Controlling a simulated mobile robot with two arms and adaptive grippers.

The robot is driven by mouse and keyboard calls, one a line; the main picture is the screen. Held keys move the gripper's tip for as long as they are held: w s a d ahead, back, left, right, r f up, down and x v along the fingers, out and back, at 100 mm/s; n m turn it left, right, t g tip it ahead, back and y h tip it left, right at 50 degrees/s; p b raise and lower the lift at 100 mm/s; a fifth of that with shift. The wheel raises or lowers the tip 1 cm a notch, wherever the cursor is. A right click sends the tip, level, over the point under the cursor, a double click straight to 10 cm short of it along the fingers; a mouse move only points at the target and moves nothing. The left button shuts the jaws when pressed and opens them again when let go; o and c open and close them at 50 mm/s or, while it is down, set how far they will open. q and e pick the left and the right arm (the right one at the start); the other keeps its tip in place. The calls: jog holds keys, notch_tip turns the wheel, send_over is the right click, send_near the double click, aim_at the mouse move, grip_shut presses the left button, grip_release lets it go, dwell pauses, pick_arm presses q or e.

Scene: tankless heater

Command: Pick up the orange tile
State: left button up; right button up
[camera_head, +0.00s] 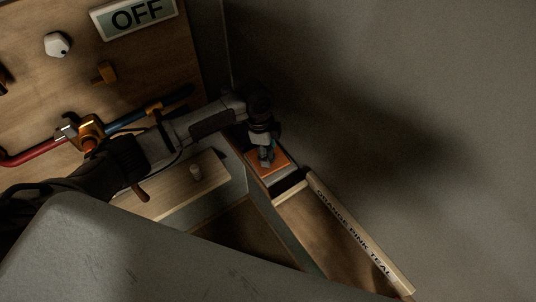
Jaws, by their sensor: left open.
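The orange tile (281,163) lies flat at the far end of a long narrow wooden tray, in front of the grey wall. My left gripper (267,160) reaches in from the left and points down at the tile. It is open, and its fingers cover part of the tile. I cannot tell whether the fingertips touch it. My right gripper is not in view.
A tray rail labelled "ORANGE PINK TEAL" (352,226) runs toward the lower right. A wooden panel (146,62) at upper left carries an "OFF" sign (137,14), a white knob (57,44) and red (36,151) and blue pipes. A wooden ledge with a small peg (196,172) sits below my arm.

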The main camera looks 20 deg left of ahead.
aim_at(270, 149)
pick_arm(q)
jog(key=shift+c, duration=0.3)
grip_shut()
jog(key=shift+r, duration=0.1)
jog(key=shift+s+a+r+b, duration=0.1)
jog(key=shift+r+b, duration=0.15)
jog(key=shift+b, duration=0.35)
notch_tip(270, 149, up, 6)
jog(key=shift+b, duration=0.8)
jog(key=s+a+b, duration=0.4)
jog(key=s+a, duration=0.8)
jog(key=s, duration=0.3)
jog(key=shift+s+r, duration=0.2)
jog(key=shift+s, duration=0.05)
